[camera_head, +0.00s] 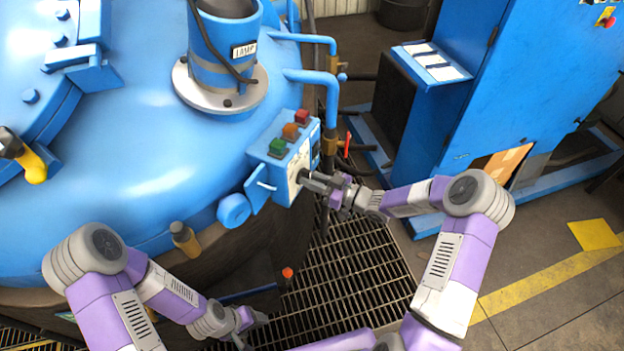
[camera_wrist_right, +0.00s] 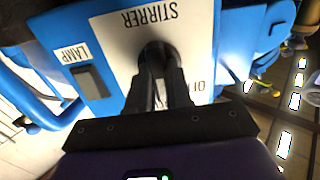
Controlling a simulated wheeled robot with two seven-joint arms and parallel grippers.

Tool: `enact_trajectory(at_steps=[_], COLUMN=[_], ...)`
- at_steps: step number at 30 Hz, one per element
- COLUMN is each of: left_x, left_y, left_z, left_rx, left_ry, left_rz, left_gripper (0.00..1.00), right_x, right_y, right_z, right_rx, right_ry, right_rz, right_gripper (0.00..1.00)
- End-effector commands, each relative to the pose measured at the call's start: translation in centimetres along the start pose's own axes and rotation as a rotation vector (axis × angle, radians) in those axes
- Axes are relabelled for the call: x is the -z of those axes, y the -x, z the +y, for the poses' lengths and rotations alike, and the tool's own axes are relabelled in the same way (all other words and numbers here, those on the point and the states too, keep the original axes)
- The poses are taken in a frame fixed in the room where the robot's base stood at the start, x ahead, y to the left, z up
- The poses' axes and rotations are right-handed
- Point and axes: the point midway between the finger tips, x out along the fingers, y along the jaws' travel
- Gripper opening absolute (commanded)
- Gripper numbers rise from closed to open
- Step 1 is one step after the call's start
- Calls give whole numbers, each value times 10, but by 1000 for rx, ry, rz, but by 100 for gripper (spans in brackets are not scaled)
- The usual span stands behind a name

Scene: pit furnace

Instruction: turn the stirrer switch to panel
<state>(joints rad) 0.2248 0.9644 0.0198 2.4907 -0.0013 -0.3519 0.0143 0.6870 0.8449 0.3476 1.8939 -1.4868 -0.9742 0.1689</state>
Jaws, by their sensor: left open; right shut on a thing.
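The blue control box (camera_head: 268,172) with a white front plate is fixed to the side of the big blue furnace lid. In the right wrist view, the dark stirrer switch (camera_wrist_right: 157,48) sits under the STIRRER label (camera_wrist_right: 149,18) on this plate. My right gripper (camera_head: 306,178) is at the plate, with its two dark fingers (camera_wrist_right: 160,85) shut around the switch. The fingers hide most of the switch and part of the lettering below, so its exact setting cannot be told. My left gripper (camera_head: 250,321) is open and empty, low over the floor grating, away from the box.
A lamp rocker switch (camera_wrist_right: 90,82) sits left of the stirrer switch. Green, orange and red buttons (camera_head: 290,131) top the box. Blue pipes (camera_head: 327,90) run behind it. A blue cabinet (camera_head: 530,80) stands at the right. Open grating (camera_head: 345,270) lies below.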

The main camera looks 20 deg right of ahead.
Motion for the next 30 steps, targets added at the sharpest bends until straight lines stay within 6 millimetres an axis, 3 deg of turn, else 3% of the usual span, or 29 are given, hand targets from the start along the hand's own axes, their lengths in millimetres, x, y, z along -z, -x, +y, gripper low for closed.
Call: enact_trajectory(at_steps=[1, 6, 16, 30], left_x=[0, 0, 0, 0], left_y=[0, 0, 1, 10], left_z=[0, 0, 0, 4], left_rx=[0, 0, 0, 0], left_ry=[0, 0, 0, 0], left_rz=[0, 0, 0, 0], left_gripper=[66, 66, 66, 66], right_x=[1, 1, 0, 1], right_y=[-1, 0, 4, 71], right_z=[0, 0, 0, 0], right_rx=[1, 1, -1, 0], right_ry=[0, 1, 1, 1], right_rz=[3, 2, 0, 0], right_gripper=[21, 45, 45, 45])
